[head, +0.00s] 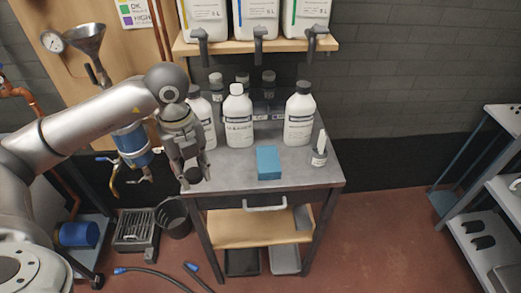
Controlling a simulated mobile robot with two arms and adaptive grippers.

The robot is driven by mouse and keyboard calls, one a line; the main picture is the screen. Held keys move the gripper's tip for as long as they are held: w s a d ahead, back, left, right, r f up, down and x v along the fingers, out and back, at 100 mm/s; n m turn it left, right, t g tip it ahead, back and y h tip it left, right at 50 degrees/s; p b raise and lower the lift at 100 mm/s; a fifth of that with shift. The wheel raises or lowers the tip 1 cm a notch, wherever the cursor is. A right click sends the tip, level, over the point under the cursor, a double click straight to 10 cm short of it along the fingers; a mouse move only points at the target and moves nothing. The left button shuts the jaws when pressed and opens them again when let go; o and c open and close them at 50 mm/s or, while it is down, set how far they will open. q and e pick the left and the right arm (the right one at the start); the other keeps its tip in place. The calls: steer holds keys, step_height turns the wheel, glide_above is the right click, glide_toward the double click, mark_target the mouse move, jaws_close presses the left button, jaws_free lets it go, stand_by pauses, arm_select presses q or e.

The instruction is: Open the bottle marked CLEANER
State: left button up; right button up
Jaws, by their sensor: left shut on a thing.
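Three white bottles with labels too small to read stand upright on the grey cart top (220,180). I cannot tell which is marked CLEANER. The left bottle (206,122) is partly hidden behind my left arm, and its top is hard to make out. The middle bottle (238,118) has a white cap and the right bottle (299,116) a dark cap. My left gripper (194,174) points down at the cart's left edge, in front of the left bottle. It is shut on a small dark round thing that looks like a cap (194,175). My right gripper is out of view.
Smaller dark-capped bottles (268,88) stand behind. A shelf (258,46) with large canisters hangs above. Bare cart top lies right of my left gripper.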

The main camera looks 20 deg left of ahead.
arm_select(q)
steer(key=a+r+n, duration=0.1)
steer(key=a+n, duration=0.1)
steer(key=n, duration=0.5)
steer(key=n+p, duration=0.5)
glide_above(223, 168)
steer(key=f, duration=0.8)
steer(key=shift+s+a+f, duration=0.1)
steer(key=shift+s+f, duration=0.05)
steer(key=shift+s, duration=0.1)
steer(key=shift+w+f, duration=0.35)
steer(key=shift+f, duration=0.1)
step_height(223, 168, down, 2)
steer(key=shift+f+p, duration=0.1)
steer(key=shift+p, duration=0.75)
steer(key=shift+f, duration=0.45)
steer(key=shift+f, duration=0.15)
